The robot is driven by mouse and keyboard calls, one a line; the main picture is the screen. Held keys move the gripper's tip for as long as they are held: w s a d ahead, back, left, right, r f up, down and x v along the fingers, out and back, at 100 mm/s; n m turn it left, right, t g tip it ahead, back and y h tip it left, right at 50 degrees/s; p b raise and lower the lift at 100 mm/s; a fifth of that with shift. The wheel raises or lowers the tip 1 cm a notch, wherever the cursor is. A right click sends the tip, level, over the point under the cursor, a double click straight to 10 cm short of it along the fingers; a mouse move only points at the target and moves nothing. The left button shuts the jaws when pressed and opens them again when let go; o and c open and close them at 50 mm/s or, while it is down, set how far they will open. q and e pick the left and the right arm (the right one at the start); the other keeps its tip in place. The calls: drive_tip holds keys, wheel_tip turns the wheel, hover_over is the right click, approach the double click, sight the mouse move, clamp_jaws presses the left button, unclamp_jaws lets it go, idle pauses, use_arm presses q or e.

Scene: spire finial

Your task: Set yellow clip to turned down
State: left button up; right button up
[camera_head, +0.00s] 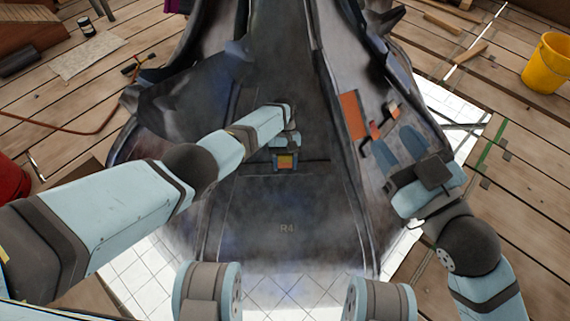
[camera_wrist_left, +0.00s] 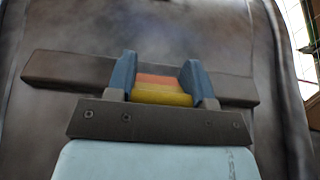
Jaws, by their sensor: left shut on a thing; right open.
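The yellow clip (camera_head: 285,159) is on the dark metal face of the spire, above the "R4" mark, and its lower part looks orange-red in the head view. In the left wrist view the clip (camera_wrist_left: 162,98) lies between the two blue fingers of my left gripper (camera_wrist_left: 160,76), with an orange part just above it. My left gripper is shut on the clip; the arm partly hides it in the head view. Which way the clip is turned is hard to tell. My right gripper (camera_head: 399,147) is open and empty, over the spire's right side.
A dark bar (camera_wrist_left: 60,70) crosses behind the left fingers. An orange panel (camera_head: 353,115) and small orange-red pieces (camera_head: 376,131) are on the spire's right face. A yellow bucket (camera_head: 549,64) stands at far right on planks. White tiles lie below.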

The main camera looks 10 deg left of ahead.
use_arm(q)
drive_tip(key=o, duration=0.9)
drive_tip(key=shift+w, duration=0.1)
drive_tip(key=v, duration=1.1)
drive_tip(key=shift+w+r, duration=0.1)
drive_tip(key=shift+r, duration=0.35)
